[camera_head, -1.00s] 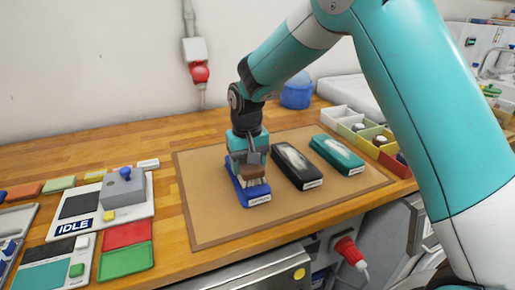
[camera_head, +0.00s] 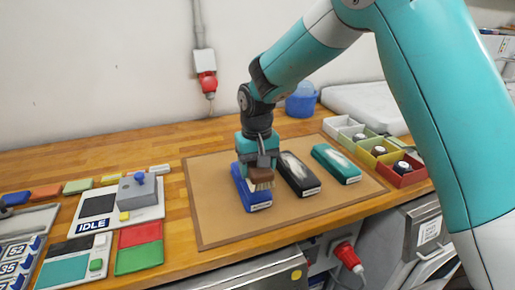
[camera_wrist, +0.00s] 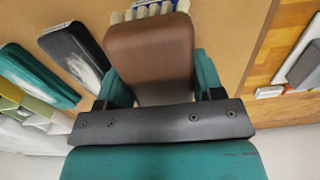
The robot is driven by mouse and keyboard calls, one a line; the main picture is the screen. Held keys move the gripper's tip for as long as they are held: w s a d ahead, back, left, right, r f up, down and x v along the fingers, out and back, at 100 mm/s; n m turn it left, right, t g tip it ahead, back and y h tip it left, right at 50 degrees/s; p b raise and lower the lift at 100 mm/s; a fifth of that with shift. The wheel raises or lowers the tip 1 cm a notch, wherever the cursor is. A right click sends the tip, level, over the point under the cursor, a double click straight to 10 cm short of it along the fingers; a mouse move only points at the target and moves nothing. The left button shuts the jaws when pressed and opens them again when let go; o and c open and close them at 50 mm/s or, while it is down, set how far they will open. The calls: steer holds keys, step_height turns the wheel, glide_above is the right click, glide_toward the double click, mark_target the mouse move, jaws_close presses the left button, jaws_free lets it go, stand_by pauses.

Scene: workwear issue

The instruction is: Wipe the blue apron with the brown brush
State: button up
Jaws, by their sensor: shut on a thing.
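The folded blue apron (camera_head: 247,192) lies on the brown mat, leftmost of three folded aprons, with a white label on its near end. My gripper (camera_head: 263,167) is over it, pointing down and shut on the brown brush (camera_head: 261,176). The brush's pale bristles face down at the apron's right side; I cannot tell if they touch it. In the wrist view the brush's brown back (camera_wrist: 150,60) sits between the fingers, with bristles at its far edge.
A black apron (camera_head: 299,175) and a teal apron (camera_head: 336,163), the black one with a whitish patch, lie to the right on the mat (camera_head: 215,215). Colored bins (camera_head: 402,172) stand further right. A panel reading IDLE (camera_head: 92,226) and red and green trays (camera_head: 139,258) are at left.

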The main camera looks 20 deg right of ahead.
steer(key=shift+r+p, duration=1.1)
steer(key=shift+r, duration=0.55)
